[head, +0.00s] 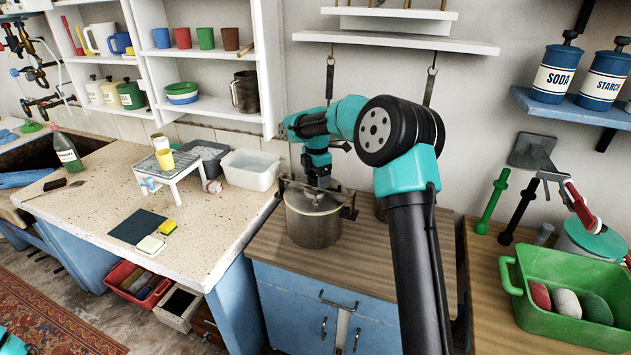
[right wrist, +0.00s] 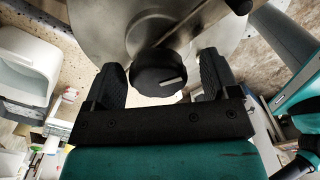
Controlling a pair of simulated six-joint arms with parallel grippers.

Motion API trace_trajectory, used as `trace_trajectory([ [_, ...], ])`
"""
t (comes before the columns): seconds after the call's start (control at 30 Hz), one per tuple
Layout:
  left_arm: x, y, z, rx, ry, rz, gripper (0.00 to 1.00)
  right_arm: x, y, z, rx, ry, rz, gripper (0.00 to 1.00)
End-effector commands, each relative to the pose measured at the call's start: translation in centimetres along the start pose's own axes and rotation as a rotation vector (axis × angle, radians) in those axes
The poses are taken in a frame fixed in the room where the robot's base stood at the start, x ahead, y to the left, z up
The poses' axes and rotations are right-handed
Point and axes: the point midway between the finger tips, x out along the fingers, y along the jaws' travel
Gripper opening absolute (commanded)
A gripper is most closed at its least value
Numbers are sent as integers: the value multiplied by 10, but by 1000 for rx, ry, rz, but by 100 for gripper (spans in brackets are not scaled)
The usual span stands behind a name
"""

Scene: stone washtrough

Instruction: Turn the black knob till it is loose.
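The black knob (right wrist: 159,72) shows in the right wrist view, round with a pale line on its face, on a metal lid (right wrist: 105,28). In the head view the lidded metal pot (head: 313,222) stands on the wooden counter, and my gripper hides the knob. My right gripper (head: 318,180) is above the pot lid. In the right wrist view its two fingers (right wrist: 162,66) are apart, one on each side of the knob, with a gap at the right finger; the left finger looks close, and I cannot tell whether it touches.
A metal bracket (head: 350,205) stands beside the pot. Left, the speckled worktop holds a white rack (head: 170,168) and a white tub (head: 249,169). Right, a green basin (head: 575,275) holds several stones. Wall shelves (head: 395,42) hang above. The wooden counter is bare in front.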

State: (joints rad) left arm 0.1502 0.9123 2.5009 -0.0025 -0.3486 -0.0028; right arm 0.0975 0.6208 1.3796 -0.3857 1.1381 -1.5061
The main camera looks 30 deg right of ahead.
Motion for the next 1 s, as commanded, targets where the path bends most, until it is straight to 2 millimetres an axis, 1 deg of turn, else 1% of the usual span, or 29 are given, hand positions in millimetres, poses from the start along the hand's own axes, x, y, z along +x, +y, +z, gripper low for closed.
trace_trajectory([
  [0.47,0,0,0,0,0,0,43,0,1,0,17,0,2,85],
  [0.57,0,0,0,0,0,0,43,0,1,0,75,0,2,85],
  [1.0,0,0,0,0,0,0,43,0,1,0,487,1,3,85],
])
